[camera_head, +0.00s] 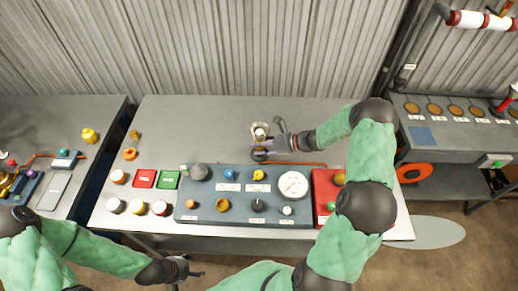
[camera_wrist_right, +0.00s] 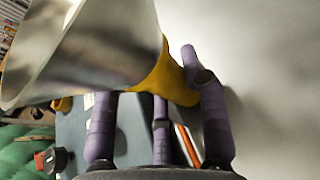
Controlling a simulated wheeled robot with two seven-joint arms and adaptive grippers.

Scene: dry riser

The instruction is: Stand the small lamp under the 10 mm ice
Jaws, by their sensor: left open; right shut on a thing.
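A small lamp with a wide silver cone (camera_wrist_right: 95,55) and a yellow collar fills the upper left of the right wrist view. It also shows in the head view (camera_head: 260,129) above the back edge of the blue-grey panel. My right gripper (camera_head: 266,146) is shut on it, and its purple fingers (camera_wrist_right: 160,115) close around the yellow part. The lamp's lower end is partly hidden by the gripper. My left gripper (camera_head: 180,268) is open and empty in front of the table. I cannot make out a 10 mm ice label; a red and white pipe (camera_head: 468,19) runs at top right.
The panel (camera_head: 240,215) carries knobs and a round gauge (camera_head: 293,185). Red and green pads (camera_head: 168,180) and several small pots lie to its left. A red box (camera_head: 327,195) stands at its right. The table's back left (camera_head: 190,125) is clear. A grey bench (camera_head: 450,140) stands at right.

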